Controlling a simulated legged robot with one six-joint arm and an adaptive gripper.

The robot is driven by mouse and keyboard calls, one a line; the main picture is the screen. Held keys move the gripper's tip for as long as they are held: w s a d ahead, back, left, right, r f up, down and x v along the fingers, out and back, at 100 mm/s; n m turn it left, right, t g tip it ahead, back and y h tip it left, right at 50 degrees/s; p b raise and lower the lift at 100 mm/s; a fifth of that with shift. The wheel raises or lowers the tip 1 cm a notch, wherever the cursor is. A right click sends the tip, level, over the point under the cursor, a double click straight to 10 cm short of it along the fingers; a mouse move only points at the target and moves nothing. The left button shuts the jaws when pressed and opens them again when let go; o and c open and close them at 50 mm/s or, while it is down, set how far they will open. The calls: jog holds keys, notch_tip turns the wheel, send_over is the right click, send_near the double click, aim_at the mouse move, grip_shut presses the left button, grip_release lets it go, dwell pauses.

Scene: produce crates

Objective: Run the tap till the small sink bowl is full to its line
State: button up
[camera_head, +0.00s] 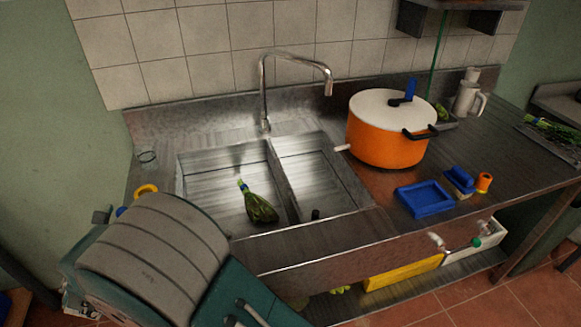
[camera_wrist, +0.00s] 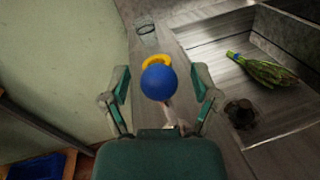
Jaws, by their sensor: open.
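The metal sink has a larger left bowl (camera_head: 215,190) and a narrower right bowl (camera_head: 322,178). No water or fill line can be made out in the narrower one. The curved tap (camera_head: 264,95) stands behind them, its spout toward the right bowl; no stream shows. My gripper (camera_wrist: 160,78) is open over the counter's left end, left of the sink. In the wrist view a blue ball (camera_wrist: 159,83) appears between its fingers, with a yellow ring (camera_wrist: 155,61) just behind; I cannot tell their depth. In the head view my arm partly hides the ball.
A leafy bunch (camera_head: 260,207) lies in the left bowl. A clear glass (camera_head: 147,158) stands on the counter's left end.

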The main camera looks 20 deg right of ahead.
jog(key=shift+a, duration=0.15)
jog(key=shift+a, duration=0.1)
jog(key=c, duration=0.8)
jog(key=shift+c, duration=0.5)
jog(key=shift+s, duration=0.1)
